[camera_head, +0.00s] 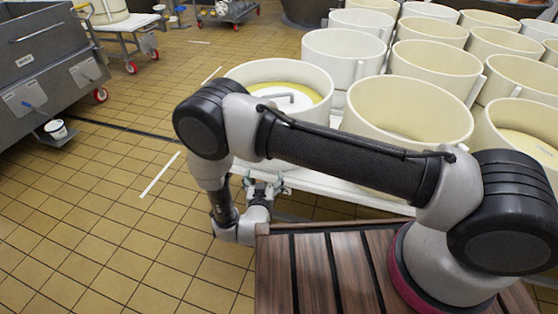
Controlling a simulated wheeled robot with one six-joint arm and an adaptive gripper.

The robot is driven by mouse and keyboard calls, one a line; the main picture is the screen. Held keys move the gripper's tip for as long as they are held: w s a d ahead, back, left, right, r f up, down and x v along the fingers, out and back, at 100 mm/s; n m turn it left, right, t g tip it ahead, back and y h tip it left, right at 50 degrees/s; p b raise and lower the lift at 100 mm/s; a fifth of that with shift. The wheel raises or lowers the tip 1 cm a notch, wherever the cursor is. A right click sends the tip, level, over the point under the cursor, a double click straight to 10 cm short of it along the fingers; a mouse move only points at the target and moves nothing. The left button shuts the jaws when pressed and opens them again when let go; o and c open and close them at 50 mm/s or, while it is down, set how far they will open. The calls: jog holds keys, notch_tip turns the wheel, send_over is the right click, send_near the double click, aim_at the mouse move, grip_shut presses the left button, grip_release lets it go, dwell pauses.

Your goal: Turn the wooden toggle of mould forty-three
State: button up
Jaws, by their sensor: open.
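Several round, cream-coloured moulds stand in rows at the upper right. The nearest mould (322,103) on the left holds a yellow cheese with a pale disc and a grey bar on top. Beside it is another large mould (408,132). I cannot read any number, so I cannot tell which is mould forty-three. Flat upright pieces stand between the moulds; I cannot make out a wooden toggle. My gripper (265,181) is small in view, low in front of the nearest mould and by the edge of its white shelf. It is open, with nothing visible in it.
The moulds rest on a white shelf (335,188). A slatted wooden top (315,270) lies under my arm's base. Grey metal vats (40,62) on wheels stand at the left.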

jog(key=w+r, duration=0.1)
jog(key=w, duration=0.1)
jog(key=w+d+r+t, duration=0.1)
jog(key=w+r, duration=0.1)
jog(key=w, duration=0.1)
jog(key=w+d+r+t+h, duration=0.1)
jog(key=w+r, duration=0.1)
jog(key=w, duration=0.1)
jog(key=shift+r+m, duration=0.1)
jog(key=shift+m, duration=0.2)
jog(key=c, duration=1)
